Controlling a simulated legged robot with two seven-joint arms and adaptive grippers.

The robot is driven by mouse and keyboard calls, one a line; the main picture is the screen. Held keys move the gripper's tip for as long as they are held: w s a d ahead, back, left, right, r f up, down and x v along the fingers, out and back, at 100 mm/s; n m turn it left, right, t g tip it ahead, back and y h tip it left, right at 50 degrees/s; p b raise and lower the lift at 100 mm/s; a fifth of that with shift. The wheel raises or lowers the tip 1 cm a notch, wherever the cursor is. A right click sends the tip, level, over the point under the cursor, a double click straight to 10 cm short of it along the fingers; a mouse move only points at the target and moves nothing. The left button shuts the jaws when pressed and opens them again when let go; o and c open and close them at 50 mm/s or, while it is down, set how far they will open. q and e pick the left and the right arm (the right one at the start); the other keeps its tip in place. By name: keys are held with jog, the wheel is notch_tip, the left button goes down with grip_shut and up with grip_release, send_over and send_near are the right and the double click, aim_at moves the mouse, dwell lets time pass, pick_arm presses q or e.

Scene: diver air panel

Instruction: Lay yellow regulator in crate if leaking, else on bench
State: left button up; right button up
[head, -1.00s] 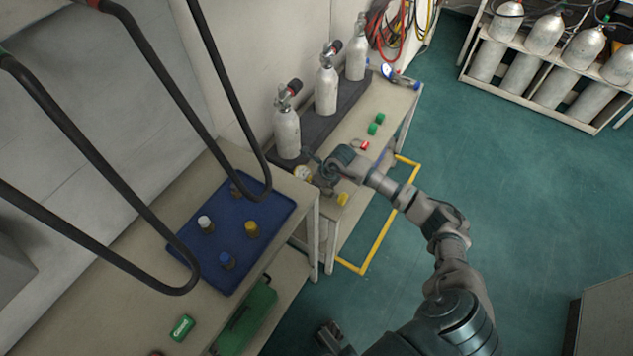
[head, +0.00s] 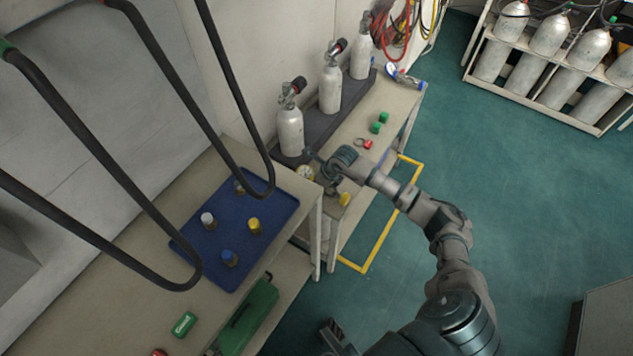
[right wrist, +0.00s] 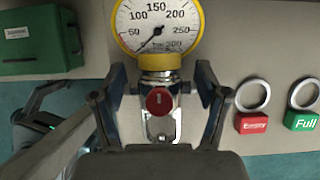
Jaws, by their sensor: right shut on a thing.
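My right gripper (right wrist: 160,98) is shut on the metal body below a yellow-rimmed pressure gauge (right wrist: 160,28), with a finger on either side. A red knob (right wrist: 160,101) faces the right wrist camera. The gauge needle points low left, near the bottom of the scale. In the head view, the right gripper (head: 322,170) is over the bench (head: 378,110), by the bottles. A yellow-capped piece (head: 254,225) stands on the blue tray (head: 275,255); another yellow piece (head: 345,199) shows beside the right gripper. My left gripper (head: 332,334) is low at the bottom edge, its jaws unclear. I cannot identify a crate.
White-topped pieces share the tray with a blue-capped one (head: 230,258). Grey bottles (head: 290,130) stand along the wall. Red "Empty" (right wrist: 252,123) and green "Full" (right wrist: 301,121) tags lie on the bench. A green case (head: 250,315) is under the near bench. Dark hoses (head: 150,95) hang in front.

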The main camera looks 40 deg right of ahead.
jog(key=shift+f, duration=0.1)
jog(key=o, duration=1.8)
jog(key=shift+d, duration=0.1)
jog(key=shift+o, duration=0.2)
jog(key=shift+f, duration=0.1)
jog(key=v, duration=1.2)
jog(key=shift+f, duration=0.1)
